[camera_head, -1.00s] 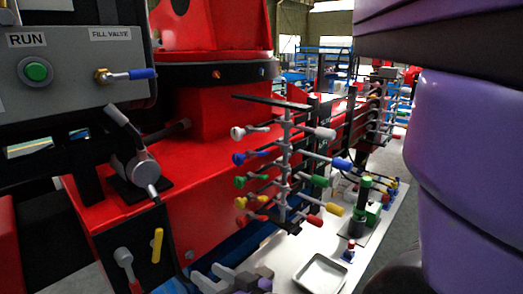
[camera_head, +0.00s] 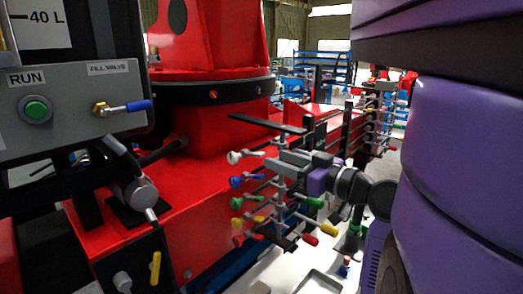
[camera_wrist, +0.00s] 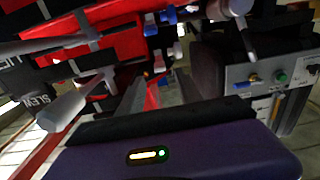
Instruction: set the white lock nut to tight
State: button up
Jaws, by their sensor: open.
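The white lock nut (camera_head: 234,157) is at the left end of the top row on the small lever stand (camera_head: 281,190). My gripper (camera_head: 284,159) is open, with its grey fingers near the top of the stand and to the right of the nut. It holds nothing that I can see. In the wrist view, which looks upside down, the open fingers (camera_wrist: 156,95) reach toward the stand. A small white shape (camera_wrist: 178,50) there is probably the lock nut, beyond the fingertips. A white lever handle (camera_wrist: 62,113) is to their left. I cannot tell the nut's setting.
Below the white nut are blue (camera_head: 237,182), green (camera_head: 237,203) and yellow (camera_head: 237,222) nuts. Green (camera_head: 315,202), yellow (camera_head: 330,229) and red (camera_head: 310,240) handles stick out right. A grey panel (camera_head: 80,95) and red machine (camera_head: 205,125) stand left and behind.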

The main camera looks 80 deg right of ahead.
aim_at(263, 154)
jog(key=p+x, duration=0.2)
jog(key=x, duration=0.5)
jog(key=shift+w+d, duration=0.1)
jog(key=shift+w, duration=0.05)
grip_shut()
